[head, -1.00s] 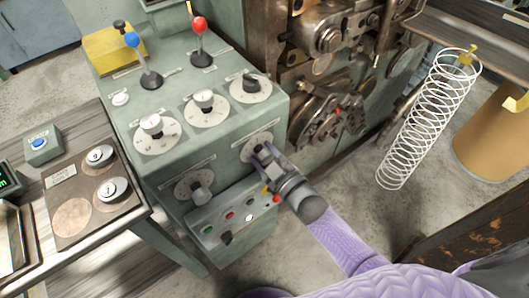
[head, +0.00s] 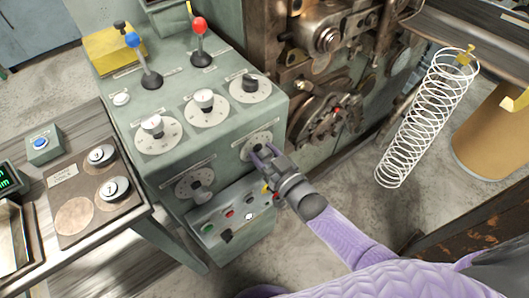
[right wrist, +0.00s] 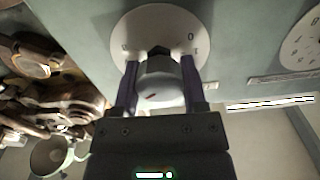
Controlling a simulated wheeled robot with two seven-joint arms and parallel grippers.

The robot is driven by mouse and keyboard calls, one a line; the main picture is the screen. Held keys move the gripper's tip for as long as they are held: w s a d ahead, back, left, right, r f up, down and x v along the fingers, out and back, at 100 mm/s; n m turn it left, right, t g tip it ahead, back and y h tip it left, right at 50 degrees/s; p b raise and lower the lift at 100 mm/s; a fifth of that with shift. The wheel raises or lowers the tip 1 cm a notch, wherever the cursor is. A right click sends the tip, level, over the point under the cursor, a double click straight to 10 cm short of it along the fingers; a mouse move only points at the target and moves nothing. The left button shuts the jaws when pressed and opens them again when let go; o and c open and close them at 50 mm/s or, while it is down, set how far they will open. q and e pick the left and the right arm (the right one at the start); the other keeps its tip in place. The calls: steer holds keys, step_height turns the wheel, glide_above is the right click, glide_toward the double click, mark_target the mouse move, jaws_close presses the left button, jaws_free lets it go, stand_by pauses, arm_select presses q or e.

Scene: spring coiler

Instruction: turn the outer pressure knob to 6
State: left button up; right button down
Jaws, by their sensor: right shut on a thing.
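My right gripper (head: 263,154) is at the right-hand knob on the front face of the green control cabinet (head: 270,120). In the right wrist view the two purple fingers of this gripper (right wrist: 160,85) are shut on the sides of a light grey knob (right wrist: 157,78) with a small red mark on it. The pale round dial (right wrist: 150,25) behind it carries printed marks, partly hidden by the knob and fingers; I cannot read the setting. In the head view this dial (head: 252,140) is partly covered by the gripper. The left gripper is not in view.
A second front knob (head: 200,188) is to the left, above a lower panel of coloured buttons (head: 230,213). Several dials and the blue (head: 132,40) and red (head: 199,25) levers stand on top. Coiler machinery (head: 325,105) and a white spring (head: 425,120) are to the right.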

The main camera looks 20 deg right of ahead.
steer(key=shift+f, duration=0.1)
stand_by(0.3)
steer(key=shift+c, duration=0.7)
jaws_free()
steer(key=p+v, duration=0.2)
steer(key=v, duration=0.8)
